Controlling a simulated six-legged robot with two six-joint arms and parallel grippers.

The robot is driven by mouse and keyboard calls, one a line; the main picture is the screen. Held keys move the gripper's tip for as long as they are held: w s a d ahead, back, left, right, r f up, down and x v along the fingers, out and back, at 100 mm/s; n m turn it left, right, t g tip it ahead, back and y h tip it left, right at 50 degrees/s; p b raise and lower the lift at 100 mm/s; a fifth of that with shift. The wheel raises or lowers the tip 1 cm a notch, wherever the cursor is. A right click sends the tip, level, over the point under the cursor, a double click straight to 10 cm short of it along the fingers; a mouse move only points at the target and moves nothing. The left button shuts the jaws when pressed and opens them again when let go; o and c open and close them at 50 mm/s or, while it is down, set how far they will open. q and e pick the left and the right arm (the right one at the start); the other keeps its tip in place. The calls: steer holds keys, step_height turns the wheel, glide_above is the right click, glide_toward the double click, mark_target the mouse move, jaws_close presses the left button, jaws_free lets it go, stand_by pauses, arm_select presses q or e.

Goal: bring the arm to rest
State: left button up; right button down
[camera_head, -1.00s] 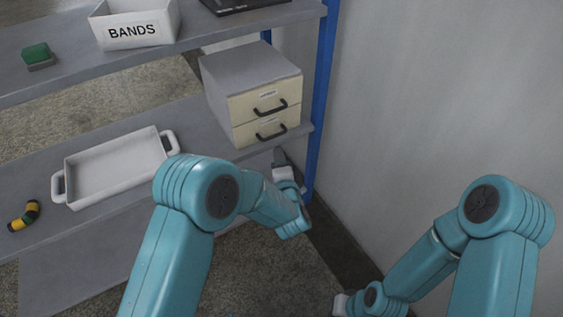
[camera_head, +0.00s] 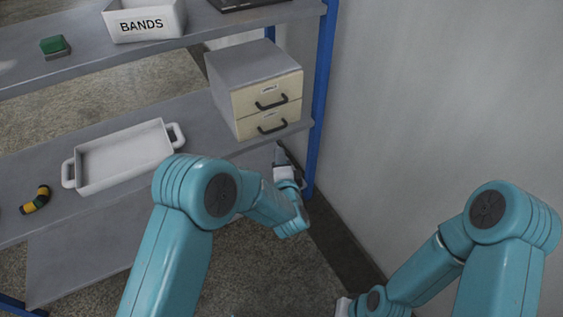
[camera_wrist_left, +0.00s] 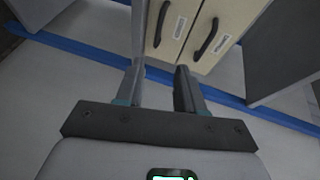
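My left arm reaches forward in the head view. Its gripper (camera_head: 279,153) is in front of the drawer cabinet's lower right side, near the blue post. In the left wrist view the two fingers (camera_wrist_left: 160,88) stand apart with nothing held between them. The drawer cabinet's fronts (camera_wrist_left: 195,30) show beyond the fingertips. My right arm is folded at the lower right of the head view; its gripper fingers are below the picture edge.
The drawer cabinet (camera_head: 252,72), both drawers shut, stands on the lower shelf beside a white tray (camera_head: 124,153) and a yellow-black item (camera_head: 36,200). The upper shelf holds a BANDS bin (camera_head: 143,22) and a green block (camera_head: 53,45). A blue post (camera_head: 324,75) and grey wall (camera_head: 440,90) bound the right.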

arm_select(q)
steer(key=shift+f, duration=0.1)
steer(key=a+f+n+g+y, duration=0.15)
steer(key=a+f, duration=0.25)
steer(key=a, duration=0.7)
steer(key=s+a+f+n+g+h, duration=0.2)
steer(key=s+a+f+g, duration=0.15)
steer(key=s+f, duration=0.55)
steer(key=s+d+f+n+g+h, duration=0.2)
steer(key=s+d+n+g, duration=0.15)
steer(key=s, duration=0.45)
steer(key=s+d+f+n+g+h, duration=0.25)
steer(key=s+n, duration=0.25)
steer(key=s, duration=0.4)
steer(key=s+d+f+n+g+h, duration=0.2)
steer(key=s+n+g, duration=0.2)
steer(key=s, duration=0.4)
step_height(320, 180, up, 26)
steer(key=p, duration=2.5)
steer(key=shift+s+d+f+n, duration=0.15)
steer(key=shift+s+n, duration=0.1)
steer(key=shift+n, duration=0.05)
